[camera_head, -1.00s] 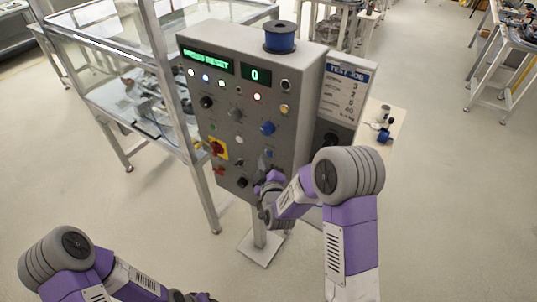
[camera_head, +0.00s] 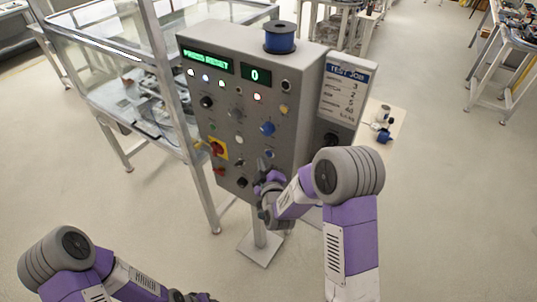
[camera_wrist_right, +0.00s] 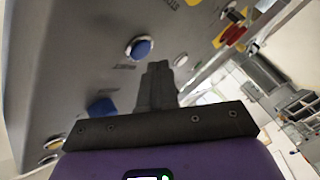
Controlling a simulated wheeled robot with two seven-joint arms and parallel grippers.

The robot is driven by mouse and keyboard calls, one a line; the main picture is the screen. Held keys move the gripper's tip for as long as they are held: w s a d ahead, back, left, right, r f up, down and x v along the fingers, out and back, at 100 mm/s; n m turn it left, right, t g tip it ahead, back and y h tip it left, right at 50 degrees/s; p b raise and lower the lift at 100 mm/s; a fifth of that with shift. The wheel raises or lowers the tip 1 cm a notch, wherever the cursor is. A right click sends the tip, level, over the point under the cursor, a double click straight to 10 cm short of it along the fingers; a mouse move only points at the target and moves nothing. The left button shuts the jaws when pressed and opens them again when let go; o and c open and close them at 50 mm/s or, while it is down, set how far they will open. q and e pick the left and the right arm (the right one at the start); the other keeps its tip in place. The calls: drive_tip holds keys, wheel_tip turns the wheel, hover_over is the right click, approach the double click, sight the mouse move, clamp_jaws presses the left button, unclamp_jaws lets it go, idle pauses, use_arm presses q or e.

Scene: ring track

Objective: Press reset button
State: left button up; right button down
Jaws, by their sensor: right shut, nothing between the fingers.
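The grey control panel (camera_head: 240,105) stands on a post, with a green display (camera_head: 208,60) reading "PRESS RESET" and a smaller one (camera_head: 255,74) showing 0. A larger blue knob (camera_head: 267,128) is on its face, with a smaller blue button (camera_head: 268,154) lower down. In the right wrist view, a blue button with a metal ring (camera_wrist_right: 139,47) lies just beyond my shut, empty right gripper (camera_wrist_right: 157,68). I cannot read which control is labelled reset. In the head view my right gripper (camera_head: 263,168) is in front of the panel's lower right, partly hidden by its arm.
A red switch on a yellow plate (camera_head: 217,148) and several other buttons, lamps and knobs surround the gripper. A blue spool (camera_head: 280,37) sits on top of the panel. A glass-sided metal-framed bench (camera_head: 112,85) stands left.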

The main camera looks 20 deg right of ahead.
idle(0.8)
drive_tip(key=shift+w+d+b, duration=0.3)
drive_tip(key=shift+d+b, duration=0.05)
drive_tip(key=shift+w+d, duration=0.25)
drive_tip(key=shift+d, duration=0.1)
idle(0.6)
idle(0.3)
drive_tip(key=shift+s+a+b, duration=0.55)
drive_tip(key=shift+a, duration=0.15)
drive_tip(key=s+a, duration=0.1)
drive_tip(key=a, duration=0.1)
drive_tip(key=s+a+b, duration=0.1)
drive_tip(key=s+a, duration=0.1)
idle(0.3)
